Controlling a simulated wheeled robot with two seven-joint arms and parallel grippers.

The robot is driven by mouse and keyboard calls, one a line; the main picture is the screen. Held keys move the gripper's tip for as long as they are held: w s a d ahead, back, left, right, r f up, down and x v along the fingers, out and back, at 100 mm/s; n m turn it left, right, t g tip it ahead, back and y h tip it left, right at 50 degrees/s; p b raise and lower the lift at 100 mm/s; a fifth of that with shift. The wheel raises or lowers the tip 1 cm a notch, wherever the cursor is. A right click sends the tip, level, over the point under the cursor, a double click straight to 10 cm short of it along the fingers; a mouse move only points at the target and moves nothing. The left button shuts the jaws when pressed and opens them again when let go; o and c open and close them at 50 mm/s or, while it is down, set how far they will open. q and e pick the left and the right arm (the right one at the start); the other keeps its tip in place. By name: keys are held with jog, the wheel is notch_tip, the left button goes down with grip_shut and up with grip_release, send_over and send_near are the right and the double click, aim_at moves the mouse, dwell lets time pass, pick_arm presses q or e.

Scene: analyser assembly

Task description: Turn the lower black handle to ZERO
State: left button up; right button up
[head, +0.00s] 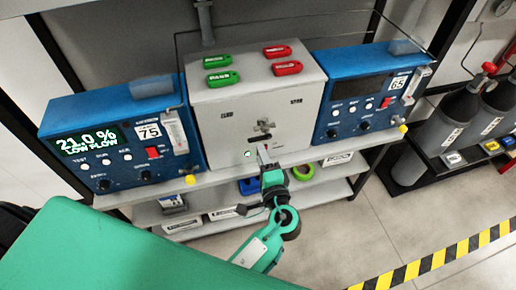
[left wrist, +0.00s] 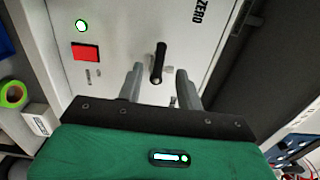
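The black handle (left wrist: 158,60) shows in the left wrist view on the light grey front panel. Its bar runs nearly up and down in that picture, and a ZERO label (left wrist: 200,12) is printed up and right of it. My left gripper (left wrist: 160,74) is open, one finger on each side of the handle, with gaps visible; contact cannot be told. In the head view my left gripper (head: 264,153) is just below the handles on the grey box (head: 228,135); the handles are small there and hard to tell apart. My right gripper is not in view.
A red switch (left wrist: 85,52) and a lit green lamp (left wrist: 81,25) are beside the handle. Blue analysers (head: 120,140) and (head: 365,95) flank the box. Green and red tags lie on top. A shelf (head: 330,190) is below; gas cylinders (head: 450,115) stand right.

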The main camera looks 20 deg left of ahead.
pick_arm(q)
jog(key=b+v, duration=0.2)
jog(key=v, duration=0.6)
jog(key=shift+s+d, duration=0.1)
jog(key=shift+d, duration=0.05)
notch_tip(320, 180, down, 22)
jog(key=d+m+g+h, duration=0.1)
jog(key=m+g+h, duration=0.2)
jog(key=h, duration=0.2)
jog(key=s+a+f+n+g+h, duration=0.15)
jog(key=s+f, duration=0.25)
jog(key=f, duration=0.5)
jog(key=s+a+f+g+h, duration=0.1)
jog(key=s+f+g, duration=0.2)
jog(key=f, duration=0.6)
jog(key=s+a+f+n+g, duration=0.2)
jog(key=s+a+f+n, duration=0.1)
jog(key=s+a+f, duration=0.2)
jog(key=s+a+f+n+g+h, duration=0.1)
jog(key=s+a+f+n, duration=0.3)
jog(key=s+f, duration=0.5)
jog(key=s+a+f+n+g+h, duration=0.1)
jog(key=s+a+f+n+g, duration=0.2)
jog(key=s, duration=1.1)
jog(key=a+f, duration=0.3)
jog(key=f, duration=0.1)
jog(key=shift+s+a+f, duration=0.2)
jog(key=shift+a+f, duration=0.05)
jog(key=shift+a, duration=0.15)
